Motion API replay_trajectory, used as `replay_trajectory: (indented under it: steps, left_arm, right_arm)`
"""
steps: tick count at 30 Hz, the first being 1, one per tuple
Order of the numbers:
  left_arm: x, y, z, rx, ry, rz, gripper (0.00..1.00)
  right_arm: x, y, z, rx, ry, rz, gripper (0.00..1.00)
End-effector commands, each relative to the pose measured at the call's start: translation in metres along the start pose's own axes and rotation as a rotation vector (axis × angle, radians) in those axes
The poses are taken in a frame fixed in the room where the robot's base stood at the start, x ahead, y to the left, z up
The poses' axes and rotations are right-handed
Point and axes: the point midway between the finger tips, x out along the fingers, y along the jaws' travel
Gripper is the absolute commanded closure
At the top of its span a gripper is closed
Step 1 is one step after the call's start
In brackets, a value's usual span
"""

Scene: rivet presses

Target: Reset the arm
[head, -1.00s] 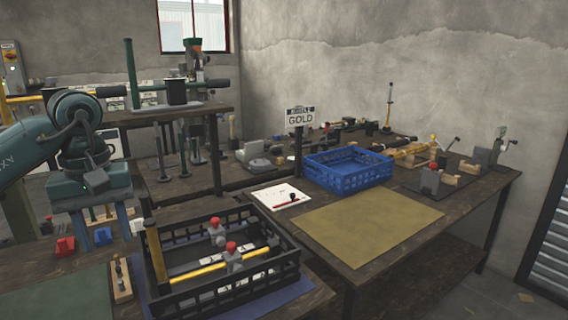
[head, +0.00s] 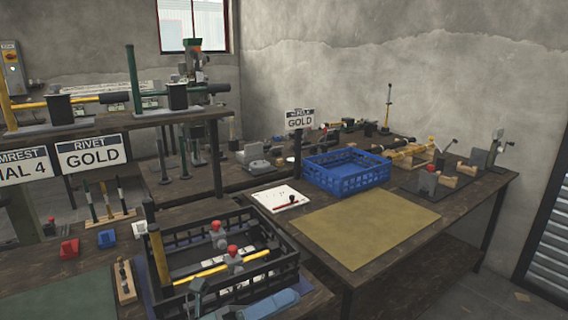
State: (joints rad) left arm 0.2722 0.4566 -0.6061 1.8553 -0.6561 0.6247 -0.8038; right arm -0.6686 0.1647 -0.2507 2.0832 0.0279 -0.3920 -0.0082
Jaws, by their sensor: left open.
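My left gripper (head: 198,288) shows at the bottom of the head view, in front of the near side of the black crate (head: 290,262). Its jaws are open, and I see nothing held between them. Part of my blue-grey arm lies beside it at the bottom edge. The rest of that arm is out of view. My right gripper is not in view.
The black crate holds yellow-handled parts and red-knobbed pieces. A blue crate (head: 347,172) and a bare tan mat (head: 365,228) are on the right table. A red block (head: 69,249), a blue block (head: 106,238) and a wooden holder (head: 124,282) stand left of the black crate.

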Motion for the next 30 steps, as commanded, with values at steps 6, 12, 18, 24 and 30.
replay_trajectory:
  steps: [6,12,18,24,30]
  left_arm:
    - [-0.075,0.060,-0.009,-0.806,-0.613,0.184,0.56]
    - [-0.179,0.106,-0.084,-1.470,-1.183,0.311,0.56]
    - [-0.241,0.110,-0.157,-1.820,-1.554,0.365,0.56]
    - [-0.258,0.107,-0.180,-1.911,-1.663,0.377,0.56]
    - [-0.257,0.107,-0.180,-1.910,-1.661,0.379,0.56]
  right_arm:
    - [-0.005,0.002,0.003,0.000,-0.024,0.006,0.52]
    - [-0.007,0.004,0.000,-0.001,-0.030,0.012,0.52]
    - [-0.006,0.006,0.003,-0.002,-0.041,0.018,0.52]
    - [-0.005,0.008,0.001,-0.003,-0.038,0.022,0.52]
    - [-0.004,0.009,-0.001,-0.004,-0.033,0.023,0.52]
